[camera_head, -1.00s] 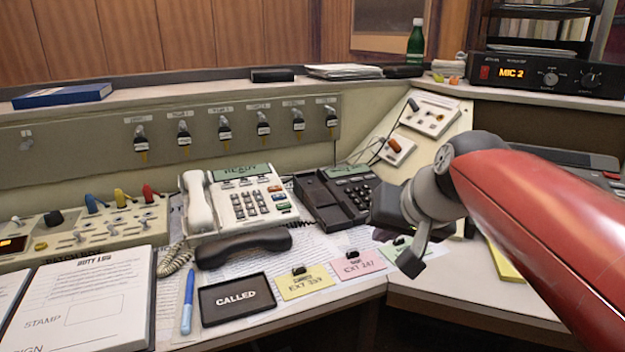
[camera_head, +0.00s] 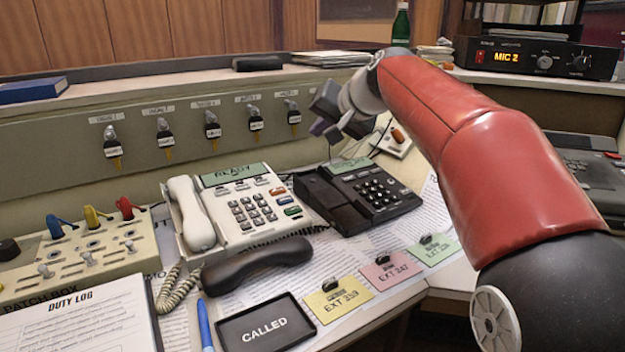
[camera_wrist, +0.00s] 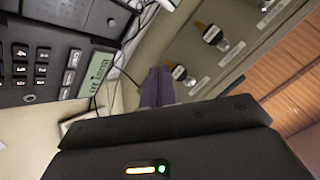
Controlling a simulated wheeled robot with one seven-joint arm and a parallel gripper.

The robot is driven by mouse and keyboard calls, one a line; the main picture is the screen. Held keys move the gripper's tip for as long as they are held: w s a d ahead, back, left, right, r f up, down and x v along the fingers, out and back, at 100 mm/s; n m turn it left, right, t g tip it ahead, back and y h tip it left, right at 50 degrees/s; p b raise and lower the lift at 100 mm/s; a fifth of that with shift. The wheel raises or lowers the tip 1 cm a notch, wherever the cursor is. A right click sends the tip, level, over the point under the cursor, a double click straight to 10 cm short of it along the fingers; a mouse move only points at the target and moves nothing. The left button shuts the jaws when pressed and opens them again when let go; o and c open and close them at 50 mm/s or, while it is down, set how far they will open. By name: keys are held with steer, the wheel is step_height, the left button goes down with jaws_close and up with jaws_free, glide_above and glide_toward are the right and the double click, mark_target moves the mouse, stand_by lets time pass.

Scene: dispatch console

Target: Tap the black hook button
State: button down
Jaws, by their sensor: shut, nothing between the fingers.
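The black telephone (camera_head: 372,204) stands on the desk with an empty cradle (camera_head: 315,196) on its left side. The hook button is too small and dark to make out there. The black handset (camera_head: 257,264) lies on the desk in front of the phones. My gripper (camera_head: 322,130) is shut and empty, raised above and behind the black phone, near the sloped back panel. In the wrist view the shut fingers (camera_wrist: 157,88) point towards the panel, and the black phone's keypad (camera_wrist: 20,75) and green display (camera_wrist: 97,72) are to their left.
A white phone (camera_head: 250,208) with its handset on stands left of the black one. A key-switch panel (camera_head: 185,130) runs behind. A green bottle (camera_head: 401,25) stands on the back ledge.

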mark_target(313, 180)
steer(key=f+b, duration=0.2)
steer(key=f, duration=0.1)
steer(key=f+b, duration=0.2)
steer(key=w+f+b, duration=0.1)
steer(key=f+b, duration=0.2)
steer(key=shift+a+f, duration=0.3)
steer(key=shift+a, duration=0.05)
steer(key=shift+f, duration=0.1)
stand_by(1.8)
steer(key=shift+a+f+b, duration=0.1)
steer(key=shift+f+b, duration=0.2)
steer(key=shift+f, duration=0.1)
